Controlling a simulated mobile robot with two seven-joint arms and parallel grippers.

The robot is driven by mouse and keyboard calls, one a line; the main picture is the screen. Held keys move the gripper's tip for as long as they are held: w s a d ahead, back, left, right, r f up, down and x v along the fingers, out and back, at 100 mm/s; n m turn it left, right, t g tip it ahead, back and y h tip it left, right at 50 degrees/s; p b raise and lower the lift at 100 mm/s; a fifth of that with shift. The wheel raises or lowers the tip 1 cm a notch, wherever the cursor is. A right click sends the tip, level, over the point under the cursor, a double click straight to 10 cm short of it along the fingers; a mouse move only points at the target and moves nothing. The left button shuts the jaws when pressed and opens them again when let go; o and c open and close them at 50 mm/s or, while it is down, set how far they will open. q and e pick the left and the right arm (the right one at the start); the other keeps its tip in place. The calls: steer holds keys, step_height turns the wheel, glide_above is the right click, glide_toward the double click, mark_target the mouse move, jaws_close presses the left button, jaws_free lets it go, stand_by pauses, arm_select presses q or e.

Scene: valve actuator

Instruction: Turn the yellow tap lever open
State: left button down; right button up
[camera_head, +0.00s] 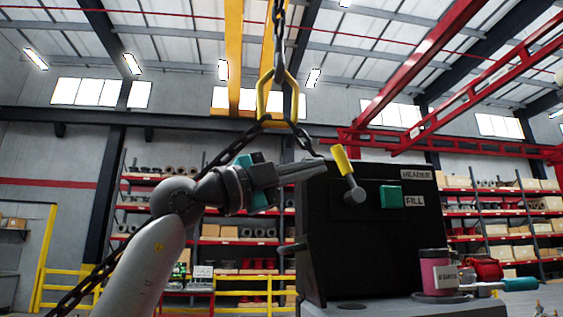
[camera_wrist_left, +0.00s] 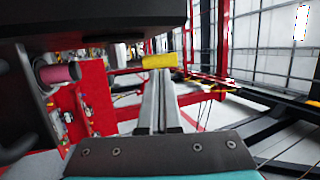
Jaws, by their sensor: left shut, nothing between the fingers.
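The yellow tap lever (camera_head: 341,158) sits on the left part of the black panel's front face, tilted, its top leaning left. Its lower end meets a grey pivot stub (camera_head: 355,195). My left gripper (camera_head: 322,166) comes in from the left, shut and empty, its fingertips just left of the lever. In the left wrist view the yellow lever (camera_wrist_left: 159,61) lies just beyond the tips of the shut fingers (camera_wrist_left: 158,75). I cannot tell whether they touch it. My right gripper is not in view.
The black panel (camera_head: 330,240) carries a teal block (camera_head: 390,197) and labels reading HEADER and FILL. A pink canister (camera_head: 438,273) stands at its lower right. A chain with a yellow hook (camera_head: 277,95) hangs above my left arm. Shelves and yellow rails stand far behind.

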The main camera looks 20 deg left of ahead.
mark_target(337, 155)
arm_select(q)
steer(key=shift+p+x, duration=0.55)
steer(key=shift+x, duration=1)
steer(key=shift+w+d+r, duration=0.25)
steer(key=shift+d+r, duration=0.2)
steer(key=shift+r, duration=0.25)
steer(key=shift+w+d, duration=0.15)
